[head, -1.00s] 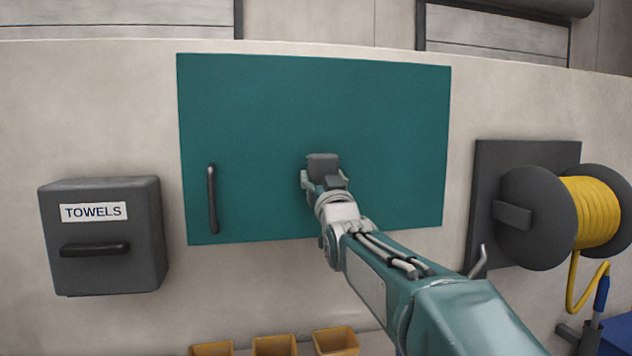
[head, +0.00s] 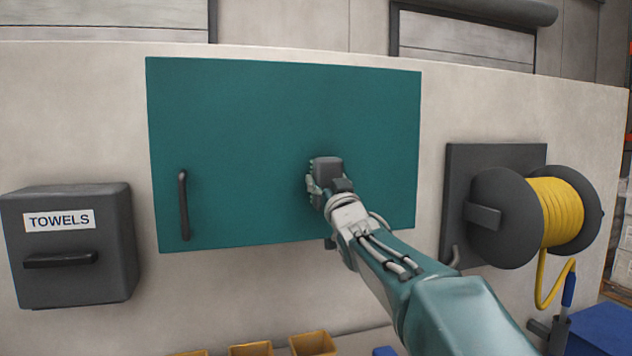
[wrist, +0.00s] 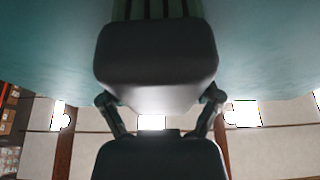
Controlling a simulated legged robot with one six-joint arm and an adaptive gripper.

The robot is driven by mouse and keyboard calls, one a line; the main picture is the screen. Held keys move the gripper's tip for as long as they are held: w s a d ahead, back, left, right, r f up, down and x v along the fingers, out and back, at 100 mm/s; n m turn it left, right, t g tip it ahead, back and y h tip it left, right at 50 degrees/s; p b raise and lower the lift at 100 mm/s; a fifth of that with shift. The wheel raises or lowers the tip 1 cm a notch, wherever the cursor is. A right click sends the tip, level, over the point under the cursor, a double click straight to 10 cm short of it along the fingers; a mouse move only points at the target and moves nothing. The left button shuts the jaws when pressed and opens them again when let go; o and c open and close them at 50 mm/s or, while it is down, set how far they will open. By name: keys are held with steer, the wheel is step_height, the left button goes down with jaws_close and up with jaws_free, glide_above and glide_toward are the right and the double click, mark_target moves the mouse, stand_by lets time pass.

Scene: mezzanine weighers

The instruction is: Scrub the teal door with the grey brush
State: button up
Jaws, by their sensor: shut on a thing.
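The teal door (head: 250,110) is a wide flat panel on the pale wall, with a dark vertical handle (head: 183,205) at its left. My gripper (head: 322,188) is in front of the door, right of its middle and below mid-height. It is shut on the grey brush (head: 326,170), a dark rounded block. In the wrist view the brush (wrist: 157,55) fills the middle, with dark striped bristles above it toward the teal surface. Whether the bristles touch the door cannot be made out. The part of the door behind the brush and arm is hidden.
A dark grey towel box (head: 72,265) hangs left of the door. A reel with yellow hose (head: 555,212) is mounted to the right. Yellow bins (head: 312,343) stand below, and a blue container (head: 603,328) is at lower right. The upper door face is clear.

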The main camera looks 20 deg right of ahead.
mark_target(285, 172)
steer(key=shift+d, duration=2.2)
steer(key=shift+a, duration=6.1)
steer(key=s, duration=0.6)
steer(key=shift+s, duration=0.1)
steer(key=s, duration=0.3)
